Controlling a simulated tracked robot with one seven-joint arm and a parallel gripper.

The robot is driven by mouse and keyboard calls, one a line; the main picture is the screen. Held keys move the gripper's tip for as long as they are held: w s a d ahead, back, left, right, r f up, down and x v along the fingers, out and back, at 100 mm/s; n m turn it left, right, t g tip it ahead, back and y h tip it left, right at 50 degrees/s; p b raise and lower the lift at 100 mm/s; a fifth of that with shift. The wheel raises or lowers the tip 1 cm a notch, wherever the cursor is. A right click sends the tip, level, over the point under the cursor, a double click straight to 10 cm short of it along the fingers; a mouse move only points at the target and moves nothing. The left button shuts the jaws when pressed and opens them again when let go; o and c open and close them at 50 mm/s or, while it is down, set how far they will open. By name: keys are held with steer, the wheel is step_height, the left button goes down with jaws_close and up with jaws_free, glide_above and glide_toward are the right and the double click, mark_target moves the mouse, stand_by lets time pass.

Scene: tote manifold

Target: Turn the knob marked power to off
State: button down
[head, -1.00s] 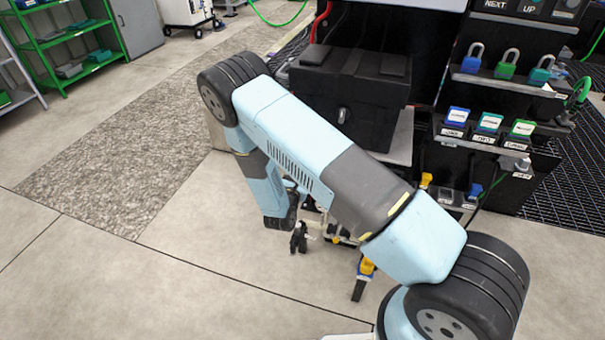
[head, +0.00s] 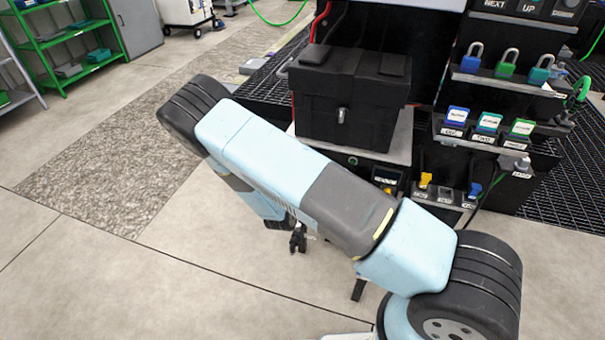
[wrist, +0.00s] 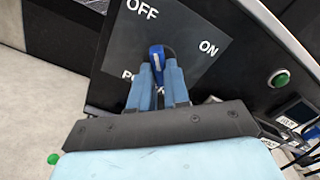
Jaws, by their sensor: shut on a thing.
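The power knob (wrist: 156,52) is blue and shows in the wrist view on a dark panel (wrist: 185,30). White labels read OFF at its upper left and ON at its right; the label below, starting with P, is partly hidden by a finger. My gripper (wrist: 158,70) has its two blue fingers on either side of the knob and is shut on it. The knob's far end points up, between OFF and ON, closer to OFF.
A green button (wrist: 279,78) sits on the panel's right. In the head view a black box (head: 345,105) stands on the stand above. Several padlocks (head: 507,64) and labelled blocks stand at the right. Open floor (head: 120,270) lies at the left.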

steer(key=shift+s+f+n, duration=0.1)
steer(key=shift+f+n, duration=0.05)
steer(key=shift+n, duration=0.45)
steer(key=c, duration=1.1)
jaws_free()
steer(key=v, duration=1.3)
steer(key=shift+s, duration=0.3)
steer(key=shift+a, duration=0.1)
